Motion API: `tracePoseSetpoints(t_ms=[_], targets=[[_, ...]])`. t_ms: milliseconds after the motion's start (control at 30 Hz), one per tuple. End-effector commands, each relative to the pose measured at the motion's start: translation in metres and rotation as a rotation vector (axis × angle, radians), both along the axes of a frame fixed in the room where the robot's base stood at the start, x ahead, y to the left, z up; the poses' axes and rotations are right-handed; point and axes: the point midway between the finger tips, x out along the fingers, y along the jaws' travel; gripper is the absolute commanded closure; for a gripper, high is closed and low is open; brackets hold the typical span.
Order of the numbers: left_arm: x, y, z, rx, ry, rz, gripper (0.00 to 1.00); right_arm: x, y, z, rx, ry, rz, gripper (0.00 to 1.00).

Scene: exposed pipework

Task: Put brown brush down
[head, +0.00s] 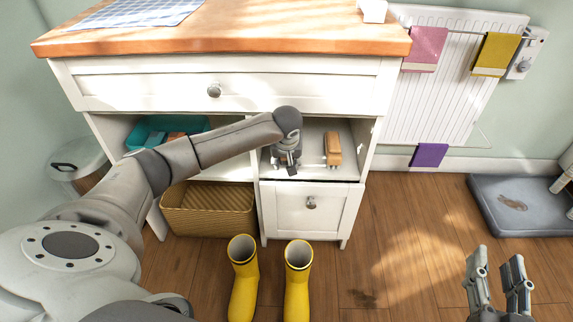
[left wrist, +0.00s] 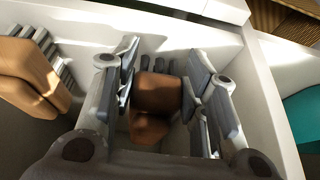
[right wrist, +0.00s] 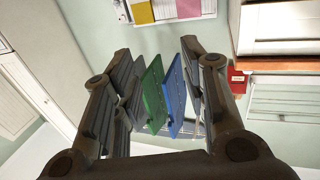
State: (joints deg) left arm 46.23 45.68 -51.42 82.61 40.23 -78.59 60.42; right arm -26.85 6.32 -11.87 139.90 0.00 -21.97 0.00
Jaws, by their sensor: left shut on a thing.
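My left gripper (head: 288,168) reaches into the open right-hand compartment of the white cabinet (head: 228,90). In the left wrist view it is shut on the brown brush (left wrist: 155,95), whose grey bristles show at the far end. The brush is low in the compartment; whether it touches the floor there is unclear. A lighter tan brush (head: 333,149) stands to the right on the compartment floor, apart from the gripper. It also shows at the left of the left wrist view (left wrist: 30,72). My right gripper (head: 497,262) is open and empty, above the wooden floor.
A drawer (head: 310,204) is below the compartment. A teal bin (head: 150,132) and a wicker basket (head: 208,222) stand in the cabinet's left side. Yellow boots (head: 243,272) stand in front. Cloths hang on the radiator (head: 455,85). A grey tray (head: 520,215) lies at right.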

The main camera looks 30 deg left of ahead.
Motion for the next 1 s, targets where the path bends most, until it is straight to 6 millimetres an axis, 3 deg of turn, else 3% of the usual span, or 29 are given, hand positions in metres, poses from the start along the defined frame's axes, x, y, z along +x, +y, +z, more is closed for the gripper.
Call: tracePoseSetpoints(t_ms=[133,300,733,767,800,900,1000], targets=[[0.002,0.002,-0.010,0.000,0.000,0.000,0.79,0.000,0.004,0.024,0.036,-0.139,0.008,0.60],[0.002,0.002,-0.015,0.001,-0.001,0.000,0.79,-0.003,0.005,0.041,0.059,-0.220,0.013,0.60],[0.002,0.002,-0.016,-0.001,0.000,0.000,0.79,-0.002,0.005,0.040,0.054,-0.207,0.012,0.60],[0.002,0.002,-0.017,0.000,0.000,0.000,0.57,-0.002,0.005,0.038,0.054,-0.204,0.012,0.60],[0.002,0.002,-0.017,0.000,0.000,0.000,0.52,-0.002,0.005,0.038,0.054,-0.204,0.012,0.60],[0.002,0.002,-0.017,0.000,0.000,0.000,0.39,-0.002,0.005,0.038,0.054,-0.204,0.012,0.60],[0.002,0.002,-0.017,0.000,0.000,0.000,0.38,-0.002,0.005,0.038,0.054,-0.204,0.012,0.60]])
